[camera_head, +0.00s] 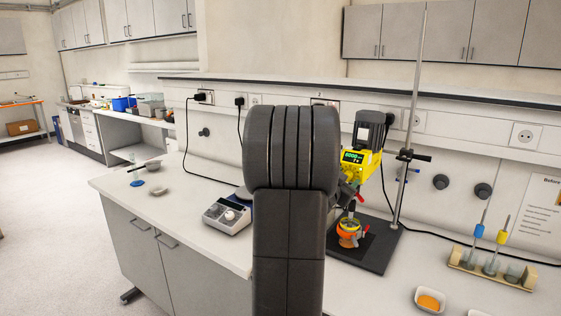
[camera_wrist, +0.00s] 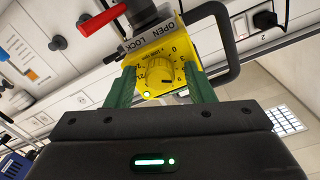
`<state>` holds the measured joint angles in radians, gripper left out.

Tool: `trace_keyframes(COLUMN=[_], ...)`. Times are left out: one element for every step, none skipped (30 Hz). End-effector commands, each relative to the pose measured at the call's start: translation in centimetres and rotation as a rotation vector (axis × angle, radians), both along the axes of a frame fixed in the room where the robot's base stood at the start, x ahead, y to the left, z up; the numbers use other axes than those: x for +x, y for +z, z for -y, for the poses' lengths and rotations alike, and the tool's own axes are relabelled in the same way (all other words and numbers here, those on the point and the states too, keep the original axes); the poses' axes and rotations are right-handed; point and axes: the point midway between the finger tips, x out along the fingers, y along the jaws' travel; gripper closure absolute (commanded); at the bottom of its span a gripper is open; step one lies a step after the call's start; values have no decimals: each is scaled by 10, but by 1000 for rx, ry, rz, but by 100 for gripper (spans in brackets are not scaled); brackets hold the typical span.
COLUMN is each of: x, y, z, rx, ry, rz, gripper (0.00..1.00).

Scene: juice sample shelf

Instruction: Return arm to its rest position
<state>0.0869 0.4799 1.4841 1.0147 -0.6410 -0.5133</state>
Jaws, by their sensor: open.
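My gripper (camera_wrist: 160,70) is open, with its two green fingers apart in the wrist view. The yellow overhead stirrer's dial (camera_wrist: 159,74) shows between and beyond the fingers. I cannot tell whether either finger touches it.
A tube rack (camera_head: 491,268) and a white dish with orange contents (camera_head: 429,300) are at right. Small dishes (camera_head: 158,191) lie on the bench's left end. A raised shelf (camera_head: 450,108) runs behind; open floor lies left.

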Motion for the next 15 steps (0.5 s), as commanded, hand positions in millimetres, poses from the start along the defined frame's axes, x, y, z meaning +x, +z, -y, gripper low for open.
trace_keyframes(x=[0,0,0,0,0,0,0,0,0,0,0,0,0,0,0], y=[3,3,3,2,2,2,2,2,3,3,3,2,2,2,2], z=[-1,-1,-1,0,0,0,0,0,0,0,0,0,0,0,0], rx=[-43,-70,-106,-132,-161,-197,-224,-250,-287,-314,-341,-377,-404,-432,-466], ry=[2,1,0,1,1,1,1,1,0,0,1,1,1,2,1], rz=[-30,-49,-74,-92,-111,-135,-154,-171,-195,-214,-232,-257,-276,-294,-316], gripper=[51,51,51,51,51,51,51,51,51,51,51,51,51,51,51])
